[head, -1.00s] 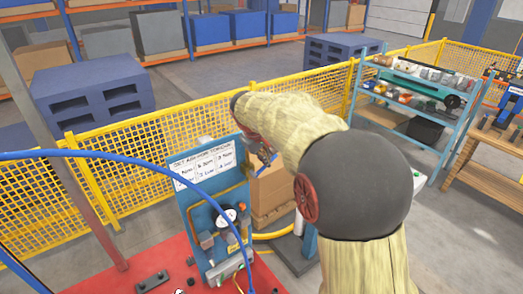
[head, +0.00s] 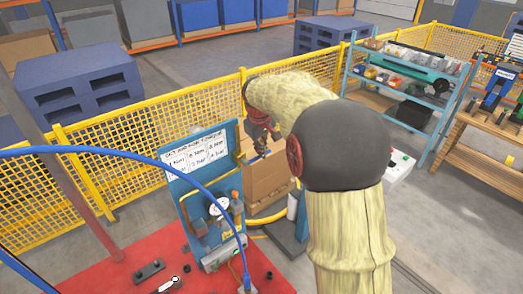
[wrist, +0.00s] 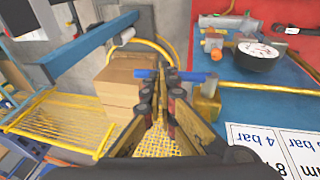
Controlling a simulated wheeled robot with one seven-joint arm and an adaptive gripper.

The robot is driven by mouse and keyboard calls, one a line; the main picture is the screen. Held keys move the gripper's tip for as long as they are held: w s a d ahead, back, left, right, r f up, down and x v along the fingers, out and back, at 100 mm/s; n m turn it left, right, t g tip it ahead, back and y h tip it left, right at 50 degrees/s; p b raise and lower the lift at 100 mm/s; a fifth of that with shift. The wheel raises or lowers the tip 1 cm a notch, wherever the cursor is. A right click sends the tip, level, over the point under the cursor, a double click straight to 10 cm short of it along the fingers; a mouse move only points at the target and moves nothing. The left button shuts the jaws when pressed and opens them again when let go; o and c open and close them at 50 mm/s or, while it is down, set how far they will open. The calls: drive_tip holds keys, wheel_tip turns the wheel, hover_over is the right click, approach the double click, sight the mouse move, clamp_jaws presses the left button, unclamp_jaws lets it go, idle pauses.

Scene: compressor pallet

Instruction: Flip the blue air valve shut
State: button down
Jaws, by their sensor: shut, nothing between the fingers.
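The blue valve handle (wrist: 148,74) lies crosswise at the fingertips in the wrist view, its ends showing on both sides of them. The brass valve body (wrist: 207,104) is just right of the fingers, at the edge of the blue panel (wrist: 240,100). My gripper (wrist: 171,77) is shut and empty, with its tips over the handle's middle. I cannot tell whether they touch it. In the head view my gripper (head: 268,141) is beside the upper right edge of the panel (head: 228,183), partly hidden by my arm.
A pressure gauge (head: 219,207) and fittings sit low on the panel, with a label sheet (head: 194,152) above. Cardboard boxes (head: 268,180) stand behind the gripper. A blue hose (head: 110,152) arcs across the left. A yellow mesh fence (head: 110,165) runs behind.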

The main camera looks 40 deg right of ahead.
idle(0.3)
drive_tip(key=d+v, duration=0.2)
drive_tip(key=v, duration=1.1)
drive_tip(key=shift+d+r, duration=0.2)
drive_tip(key=shift+r, duration=0.4)
drive_tip(key=s+a+f+t+b, duration=0.1)
drive_tip(key=s+a+f+b, duration=0.7)
drive_tip(key=f, duration=0.3)
drive_tip(key=s+a+f+t+y+b, duration=0.1)
drive_tip(key=s+a+f+b, duration=0.8)
drive_tip(key=f, duration=0.3)
drive_tip(key=s+a+f+t+y+b, duration=0.1)
drive_tip(key=s+a+f+b, duration=0.7)
drive_tip(key=f, duration=0.4)
drive_tip(key=s+b, duration=0.1)
drive_tip(key=b, duration=0.1)
drive_tip(key=shift+s+a+f+m+b, duration=0.15)
drive_tip(key=shift+s+m+b, duration=0.15)
drive_tip(key=shift+s, duration=0.1)
